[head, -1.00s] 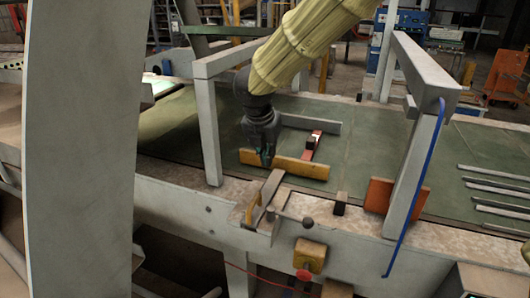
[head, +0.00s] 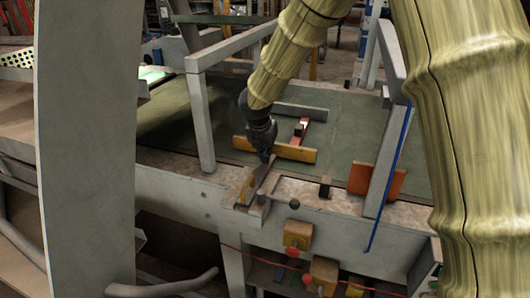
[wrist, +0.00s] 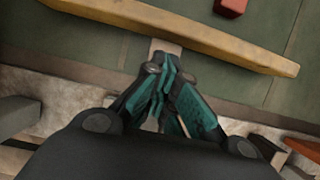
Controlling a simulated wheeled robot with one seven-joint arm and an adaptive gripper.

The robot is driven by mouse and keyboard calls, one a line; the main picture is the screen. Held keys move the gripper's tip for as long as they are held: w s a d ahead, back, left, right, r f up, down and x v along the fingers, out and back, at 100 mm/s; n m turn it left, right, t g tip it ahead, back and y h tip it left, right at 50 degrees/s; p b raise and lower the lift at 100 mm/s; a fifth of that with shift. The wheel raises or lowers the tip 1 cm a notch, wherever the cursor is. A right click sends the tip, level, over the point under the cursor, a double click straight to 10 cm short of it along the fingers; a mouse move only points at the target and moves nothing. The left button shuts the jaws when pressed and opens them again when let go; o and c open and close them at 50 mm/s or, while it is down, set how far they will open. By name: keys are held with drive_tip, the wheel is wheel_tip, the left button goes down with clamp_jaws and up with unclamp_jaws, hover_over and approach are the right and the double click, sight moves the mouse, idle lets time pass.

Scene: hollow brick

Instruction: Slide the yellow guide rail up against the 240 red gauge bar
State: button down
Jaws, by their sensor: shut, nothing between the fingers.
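The yellow guide rail (head: 290,152) lies across the green table. It spans the upper part of the wrist view (wrist: 225,45). The red gauge bar (head: 303,129), with a dark and white patch on it, lies behind the rail and runs toward a grey bar (head: 300,110). In the wrist view a red end (wrist: 230,6) shows at the top edge, with a strip of green between it and the rail. My gripper (head: 266,157) is shut and empty, on the near side of the rail; its tips (wrist: 164,75) are over a grey strip. I cannot tell whether they touch anything.
A grey arm with a yellow piece (head: 247,188) sits on the near edge below my gripper. A dark block (head: 325,186) and an orange plate (head: 376,181) stand to the right. Grey frame posts (head: 200,122) rise on both sides. Green table (head: 190,120) is clear at left.

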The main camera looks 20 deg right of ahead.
drive_tip(key=shift+s+d+r, duration=0.1)
drive_tip(key=shift+s+r, duration=0.15)
drive_tip(key=shift+w, duration=0.35)
drive_tip(key=shift+w+d, duration=0.65)
drive_tip(key=shift+w, duration=0.25)
drive_tip(key=shift+w+d, duration=0.65)
drive_tip(key=shift+w, duration=0.2)
drive_tip(key=shift+w+d, duration=0.65)
drive_tip(key=shift+w, duration=0.25)
